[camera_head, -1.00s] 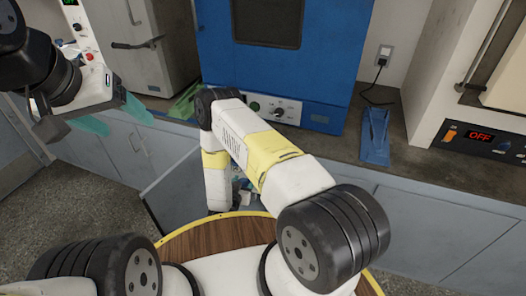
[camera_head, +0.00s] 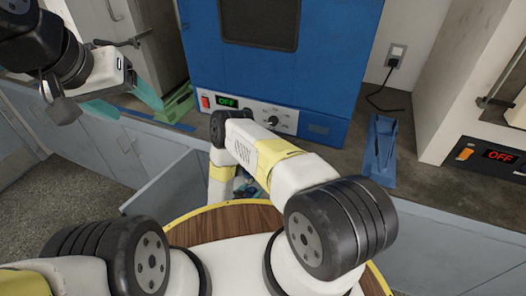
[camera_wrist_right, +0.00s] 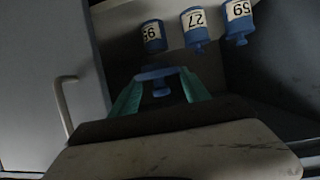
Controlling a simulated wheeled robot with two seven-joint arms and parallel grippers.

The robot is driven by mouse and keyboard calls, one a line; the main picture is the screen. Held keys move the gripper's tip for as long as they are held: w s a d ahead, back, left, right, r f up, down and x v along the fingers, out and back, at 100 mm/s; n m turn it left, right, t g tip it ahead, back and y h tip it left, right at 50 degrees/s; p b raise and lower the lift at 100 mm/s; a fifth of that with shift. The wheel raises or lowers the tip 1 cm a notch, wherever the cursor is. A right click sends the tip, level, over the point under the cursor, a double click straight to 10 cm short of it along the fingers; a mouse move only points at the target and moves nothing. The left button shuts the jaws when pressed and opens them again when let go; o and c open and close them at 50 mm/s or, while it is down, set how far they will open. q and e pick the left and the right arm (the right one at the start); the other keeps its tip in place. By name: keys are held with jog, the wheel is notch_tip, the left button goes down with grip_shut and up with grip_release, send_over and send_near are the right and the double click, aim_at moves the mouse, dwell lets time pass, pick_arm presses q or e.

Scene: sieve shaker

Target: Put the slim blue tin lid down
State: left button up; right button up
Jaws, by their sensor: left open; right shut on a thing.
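The slim blue tin lid (camera_wrist_right: 154,74) is between the teal fingers of my right gripper (camera_wrist_right: 163,80) in the right wrist view. The gripper is shut on it. The lid shows as a thin blue shape with a small part beneath it in the picture. My left gripper (camera_head: 137,108) is open and empty at the upper left of the head view, in front of the counter.
Blue labelled tins (camera_wrist_right: 197,37) lie beyond the lid in the right wrist view. A blue oven (camera_head: 270,75), a green object (camera_head: 176,104) and a blue holder (camera_head: 380,150) stand on the counter.

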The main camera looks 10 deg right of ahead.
jog(key=shift+d+r+x, duration=0.1)
jog(key=shift+r+x, duration=0.15)
jog(key=shift+x, duration=2.45)
jog(key=shift+d+r+x, duration=0.1)
jog(key=shift+r+x, duration=0.15)
jog(key=shift+x, duration=2.45)
jog(key=shift+d+r+x, duration=0.1)
jog(key=shift+r+x, duration=0.15)
jog(key=shift+x, duration=2.45)
jog(key=shift+w+f, duration=0.1)
jog(key=shift+w, duration=0.1)
jog(key=shift+f, duration=0.35)
jog(key=o, duration=1.5)
jog(key=shift+c, duration=0.2)
jog(key=shift+r, duration=0.1)
